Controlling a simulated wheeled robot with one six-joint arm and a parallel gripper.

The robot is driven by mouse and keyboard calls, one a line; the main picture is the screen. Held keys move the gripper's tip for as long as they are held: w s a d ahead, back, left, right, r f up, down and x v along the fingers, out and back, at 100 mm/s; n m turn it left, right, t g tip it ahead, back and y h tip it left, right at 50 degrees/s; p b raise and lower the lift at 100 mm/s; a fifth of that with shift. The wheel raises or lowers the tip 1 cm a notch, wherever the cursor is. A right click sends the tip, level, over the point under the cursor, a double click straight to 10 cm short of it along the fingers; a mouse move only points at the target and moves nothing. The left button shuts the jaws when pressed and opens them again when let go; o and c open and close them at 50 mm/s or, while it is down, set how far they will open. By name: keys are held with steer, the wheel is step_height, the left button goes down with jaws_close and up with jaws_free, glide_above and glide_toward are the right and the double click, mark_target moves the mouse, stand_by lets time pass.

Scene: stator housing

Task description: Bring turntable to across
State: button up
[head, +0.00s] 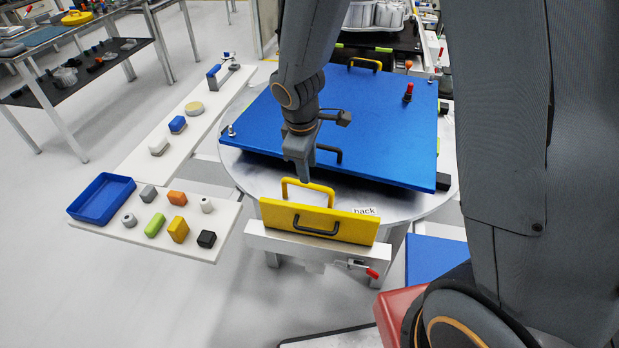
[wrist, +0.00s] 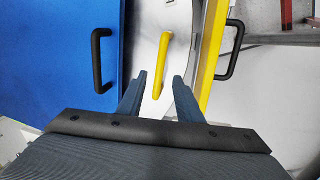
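The turntable (head: 232,160) is a round light-grey disc under a large blue plate (head: 350,120). My gripper (head: 304,178) points down just above this handle. In the wrist view my gripper (wrist: 159,76) is open, with the yellow handle (wrist: 162,65) lying in line with the gap between its fingers. I cannot tell whether the fingertips are level with the handle or touch it. The handle's foot is not clear.
A white shelf (head: 215,245) at the left holds a blue tray (head: 102,199) and several small blocks. A red-handled clamp (head: 371,272) sits below the yellow board. Open floor lies at the lower left.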

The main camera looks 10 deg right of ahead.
mark_target(310, 185)
steer(key=f, duration=0.4)
steer(key=w+f, duration=0.1)
steer(key=f, duration=0.1)
steer(key=shift+d+f, duration=0.25)
steer(key=shift+d, duration=0.1)
jaws_close()
